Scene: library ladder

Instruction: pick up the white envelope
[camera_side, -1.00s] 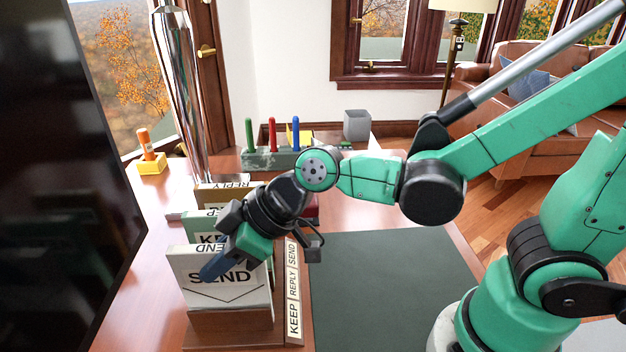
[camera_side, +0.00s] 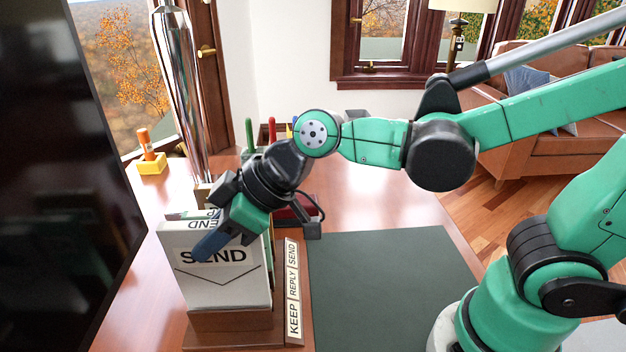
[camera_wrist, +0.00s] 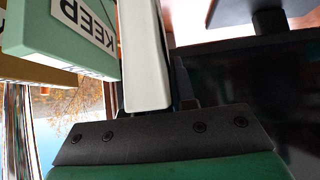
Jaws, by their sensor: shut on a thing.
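The white envelope (camera_side: 225,285), marked SEND with a dark V-shaped flap line, stands upright at the front of the wooden letter sorter (camera_side: 235,338). My gripper (camera_side: 212,243) is shut on its upper part, one blue finger lying across the front face. The envelope's lower edge is close to the sorter's wood; I cannot tell whether it is clear of the slot. In the wrist view the white envelope (camera_wrist: 145,55) shows edge-on, running up from my gripper. A green block-like envelope marked KEEP (camera_wrist: 75,40) is beside it on the left.
The sorter's label strip (camera_side: 293,290) reads KEEP, REPLY, SEND. A dark screen (camera_side: 60,180) stands close on the left. A dark green desk mat (camera_side: 385,280) lies clear on the right. An orange stamp on a yellow base (camera_side: 150,165) and a shiny metal column (camera_side: 180,80) stand behind.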

